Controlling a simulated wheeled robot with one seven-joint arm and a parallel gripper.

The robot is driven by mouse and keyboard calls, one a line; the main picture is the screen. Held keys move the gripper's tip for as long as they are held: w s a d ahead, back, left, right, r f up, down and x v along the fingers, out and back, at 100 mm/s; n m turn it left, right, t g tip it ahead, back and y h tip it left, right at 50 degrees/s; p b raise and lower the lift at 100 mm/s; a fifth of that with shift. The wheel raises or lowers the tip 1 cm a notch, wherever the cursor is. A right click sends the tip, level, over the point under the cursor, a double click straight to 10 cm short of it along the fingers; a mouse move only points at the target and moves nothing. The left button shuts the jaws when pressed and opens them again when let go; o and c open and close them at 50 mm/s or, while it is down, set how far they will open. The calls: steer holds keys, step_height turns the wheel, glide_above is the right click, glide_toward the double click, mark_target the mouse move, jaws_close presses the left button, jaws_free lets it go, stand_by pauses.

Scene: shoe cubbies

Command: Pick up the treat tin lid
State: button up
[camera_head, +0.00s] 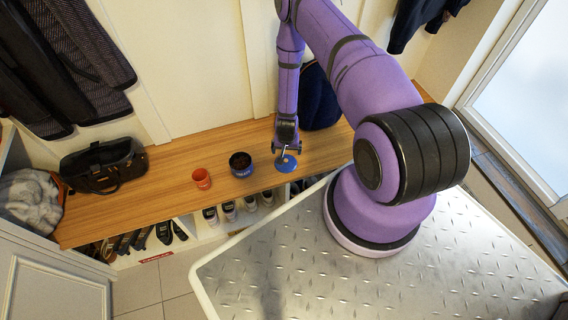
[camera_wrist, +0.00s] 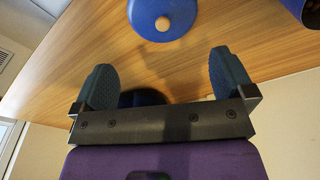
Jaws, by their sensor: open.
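The treat tin lid (camera_head: 287,164) is a round blue disc lying on the wooden bench top. In the wrist view the lid (camera_wrist: 163,12) shows at the top edge, partly cut off, with a light round knob on it. My gripper (camera_head: 287,150) is just above the lid in the head view and partly covers it. In the wrist view my gripper (camera_wrist: 158,78) is open and empty, its two dark fingers apart, with the lid beyond the fingertips. A dark blue tin (camera_head: 240,165) with brown contents stands open on the bench left of the lid.
The wooden bench (camera_head: 150,200) also holds a red cup (camera_head: 202,178) left of the tin and a black bag (camera_head: 102,165) farther left. A dark blue bag (camera_head: 318,98) stands behind my gripper. Shoes (camera_head: 229,210) sit in cubbies below the bench.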

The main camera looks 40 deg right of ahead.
mark_target(286, 160)
steer(key=shift+w+d+f, duration=0.1)
steer(key=shift+w+f, duration=0.15)
steer(key=shift+f, duration=1.45)
steer(key=shift+w+d+f, duration=0.1)
steer(key=shift+w+f, duration=0.1)
steer(key=shift+f, duration=1.45)
steer(key=shift+w+d+f, duration=0.1)
steer(key=shift+w+f, duration=0.15)
steer(key=shift+f, duration=1.45)
steer(key=c, duration=0.8)
